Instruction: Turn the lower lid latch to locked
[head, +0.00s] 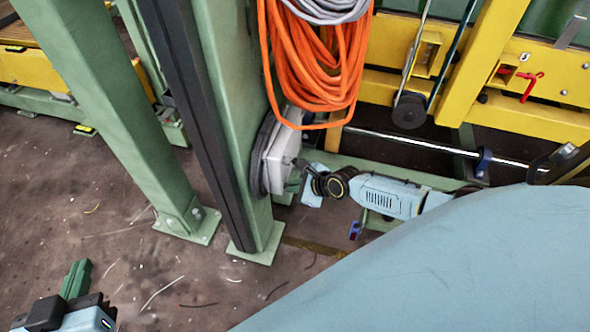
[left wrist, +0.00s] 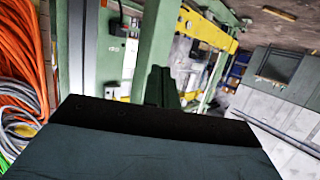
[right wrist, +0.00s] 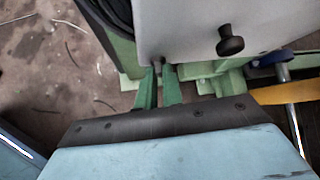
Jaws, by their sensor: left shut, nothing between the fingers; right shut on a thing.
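A pale grey box (head: 275,158) with a lid is mounted on the green post; it also fills the top of the right wrist view (right wrist: 180,25). A black upper latch knob (right wrist: 230,42) stands out from its lid. My right gripper (right wrist: 158,72) has its green fingertips at the lid's lower edge, closed on a small dark part there, which looks like the lower lid latch; the fingertips mostly hide it, so its turn angle cannot be told. My left gripper (head: 77,276) is shut and empty at the lower left, far from the box.
Orange cable coils (head: 310,70) hang just above the box. A green post (head: 125,110) stands to the left, and a yellow frame (head: 480,70) with a metal rod is behind on the right. The scratched floor (head: 130,240) between is open.

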